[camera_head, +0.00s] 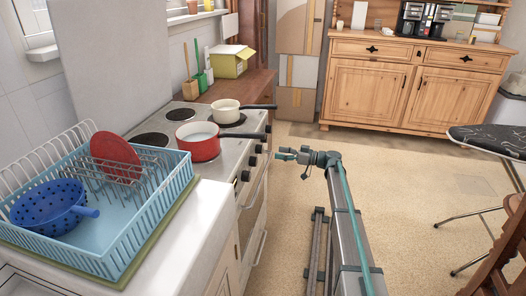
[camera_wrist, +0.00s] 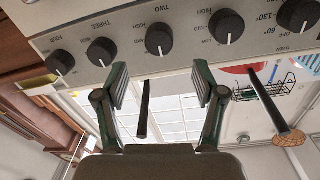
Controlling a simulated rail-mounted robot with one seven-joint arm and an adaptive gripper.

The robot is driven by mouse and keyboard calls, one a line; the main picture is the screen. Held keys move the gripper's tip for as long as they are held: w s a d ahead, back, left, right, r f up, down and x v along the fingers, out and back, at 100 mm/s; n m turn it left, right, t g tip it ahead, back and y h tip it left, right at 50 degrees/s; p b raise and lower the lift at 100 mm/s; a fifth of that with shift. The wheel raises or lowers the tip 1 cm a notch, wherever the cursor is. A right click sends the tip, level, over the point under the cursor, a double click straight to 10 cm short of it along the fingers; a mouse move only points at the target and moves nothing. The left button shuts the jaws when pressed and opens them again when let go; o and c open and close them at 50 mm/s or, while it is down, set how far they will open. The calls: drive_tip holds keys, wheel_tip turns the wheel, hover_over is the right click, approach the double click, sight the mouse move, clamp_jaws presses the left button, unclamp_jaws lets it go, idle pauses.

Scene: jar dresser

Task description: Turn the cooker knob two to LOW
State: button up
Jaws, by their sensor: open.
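The cooker (camera_head: 222,160) stands left of my arm, with a row of dark knobs on its front panel. In the wrist view, which is upside down, the knob labelled TWO (camera_wrist: 159,39) is round and black. Its white pointer faces down in the picture, and small markings sit around it. My gripper (camera_wrist: 161,82) is open, its two fingers spread to either side of that knob's line but apart from it. In the head view my gripper (camera_head: 282,154) is just right of the knob row. Which knob there is two, I cannot tell.
Neighbouring knobs THREE (camera_wrist: 101,52) and another (camera_wrist: 226,26) flank it closely. A red pan (camera_head: 198,142) and a cream pan (camera_head: 226,112) stand on the hob, their dark handles reaching over the front edge. The floor right of the cooker is open.

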sight(262, 150)
drive_tip(key=x, duration=0.8)
drive_tip(key=shift+w+a+p, duration=0.1)
drive_tip(key=shift+a+p, duration=0.1)
drive_tip(key=shift+p, duration=0.1)
drive_tip(key=c, duration=1.1)
drive_tip(key=shift+c, duration=0.2)
drive_tip(key=shift+f+m, duration=0.1)
drive_tip(key=shift+m, duration=0.3)
drive_tip(key=m+b, duration=0.1)
drive_tip(key=m, duration=0.2)
drive_tip(key=shift+b, duration=0.3)
drive_tip(key=shift+m, duration=2.4)
